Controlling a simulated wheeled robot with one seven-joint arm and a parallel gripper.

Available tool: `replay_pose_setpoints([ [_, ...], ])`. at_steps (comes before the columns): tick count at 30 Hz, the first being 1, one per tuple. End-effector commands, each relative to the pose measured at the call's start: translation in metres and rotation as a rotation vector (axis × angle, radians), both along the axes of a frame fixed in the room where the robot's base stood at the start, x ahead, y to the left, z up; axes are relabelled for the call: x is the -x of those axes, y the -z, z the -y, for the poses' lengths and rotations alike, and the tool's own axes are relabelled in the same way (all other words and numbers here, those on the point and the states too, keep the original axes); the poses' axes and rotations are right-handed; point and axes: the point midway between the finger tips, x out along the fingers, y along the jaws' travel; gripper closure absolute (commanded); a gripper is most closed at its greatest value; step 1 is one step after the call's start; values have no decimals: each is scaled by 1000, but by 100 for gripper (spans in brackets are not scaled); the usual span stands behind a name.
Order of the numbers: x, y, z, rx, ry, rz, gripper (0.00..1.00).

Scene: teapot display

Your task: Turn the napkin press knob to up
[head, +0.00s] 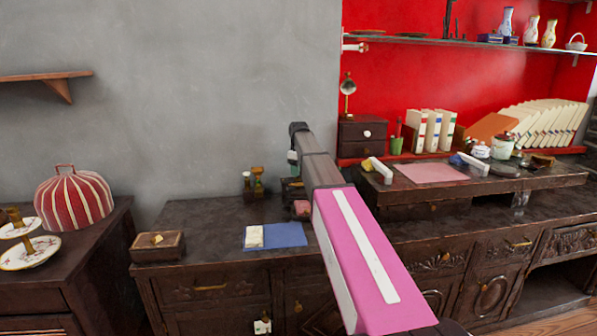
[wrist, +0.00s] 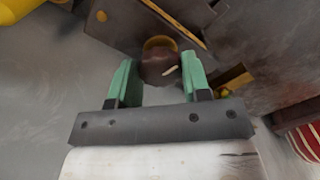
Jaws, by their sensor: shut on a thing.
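In the wrist view my gripper (wrist: 158,64) has its green fingers on either side of a dark brown round knob (wrist: 156,72) and is shut on it. A short pale mark on the knob slants in the picture. Behind the knob is a brass-coloured collar, set on a dark body (wrist: 125,25) that I take to be the napkin press. In the head view my arm covers most of the press and the knob; a bit of green of my gripper (head: 292,157) shows near the wall.
Small brass-topped items (head: 257,180) stand left of my gripper on the dark cabinet. A blue cloth (head: 285,236) and a small wooden box (head: 157,247) lie nearer the front. A red striped cozy (head: 75,200) is at far left. A raised shelf (head: 480,184) stands at right.

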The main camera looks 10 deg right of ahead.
Motion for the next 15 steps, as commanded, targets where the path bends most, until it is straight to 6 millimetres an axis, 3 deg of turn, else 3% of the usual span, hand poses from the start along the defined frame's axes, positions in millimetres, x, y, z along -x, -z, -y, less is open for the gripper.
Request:
replay_pose_setpoints([
  [15,0,0,0,1,-171,-1,80],
])
